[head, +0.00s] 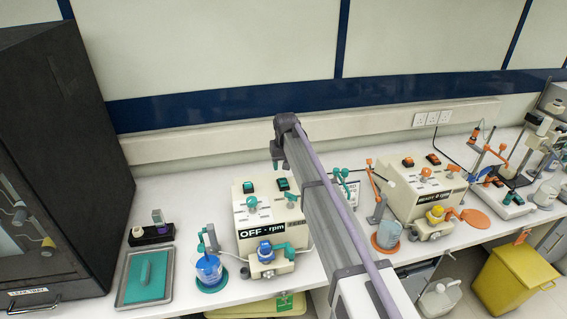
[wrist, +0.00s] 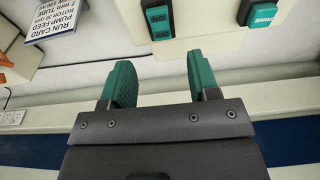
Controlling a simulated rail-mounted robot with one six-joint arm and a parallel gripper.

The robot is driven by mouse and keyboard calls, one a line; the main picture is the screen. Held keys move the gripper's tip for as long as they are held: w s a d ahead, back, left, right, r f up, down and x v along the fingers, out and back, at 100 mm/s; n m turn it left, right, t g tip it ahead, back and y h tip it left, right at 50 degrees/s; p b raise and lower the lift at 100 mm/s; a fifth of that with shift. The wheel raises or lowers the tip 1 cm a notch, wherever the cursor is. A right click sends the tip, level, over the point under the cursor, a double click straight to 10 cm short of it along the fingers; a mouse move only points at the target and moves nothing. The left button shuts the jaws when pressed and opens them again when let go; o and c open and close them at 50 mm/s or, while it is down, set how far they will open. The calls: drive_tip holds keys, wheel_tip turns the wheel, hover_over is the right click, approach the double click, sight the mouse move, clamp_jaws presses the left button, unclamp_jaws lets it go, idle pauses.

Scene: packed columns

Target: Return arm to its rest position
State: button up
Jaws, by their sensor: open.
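My arm reaches up across the middle of the head view, and its end with my gripper (head: 278,158) is over the back of the bench, above the left pump box (head: 262,210). In the wrist view my gripper (wrist: 157,82) shows two green fingers, spread apart with nothing between them. Beyond the fingertips the pump box (wrist: 205,20) shows with its green switches. The gripper looks clear of the box, though the exact gap is hard to tell.
A run card (wrist: 62,15) stands beside the box. A beaker of blue liquid (head: 208,268), a metal tray (head: 128,290) and a dark cabinet (head: 50,150) are left. A second pump box (head: 418,190) with orange parts is right. A yellow bin (head: 507,282) stands below the bench.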

wheel_tip(320, 180, up, 3)
drive_tip(key=shift+s+f+p, duration=0.1)
drive_tip(key=shift+s+p, duration=0.05)
drive_tip(key=shift+p, duration=0.4)
drive_tip(key=shift+g, duration=0.3)
drive_tip(key=s+d, duration=0.1)
drive_tip(key=s, duration=0.2)
drive_tip(key=s+d, duration=0.1)
drive_tip(key=s, duration=0.2)
drive_tip(key=s+d+f, duration=0.1)
drive_tip(key=s+d, duration=0.1)
drive_tip(key=s, duration=0.1)
drive_tip(key=shift+b, duration=0.4)
drive_tip(key=s+d+f+m+b, duration=0.1)
drive_tip(key=s+d+f+b, duration=0.1)
drive_tip(key=s+d, duration=0.4)
drive_tip(key=s+d+f+m+b, duration=0.1)
drive_tip(key=s+d+f+b, duration=0.2)
drive_tip(key=s+d, duration=0.4)
drive_tip(key=s+d+f+m+g+b, duration=0.1)
drive_tip(key=s+d, duration=0.6)
drive_tip(key=s, duration=0.9)
drive_tip(key=shift+d+f+m+b, duration=0.15)
drive_tip(key=shift+f+m+b, duration=0.15)
drive_tip(key=shift+f+b, duration=0.55)
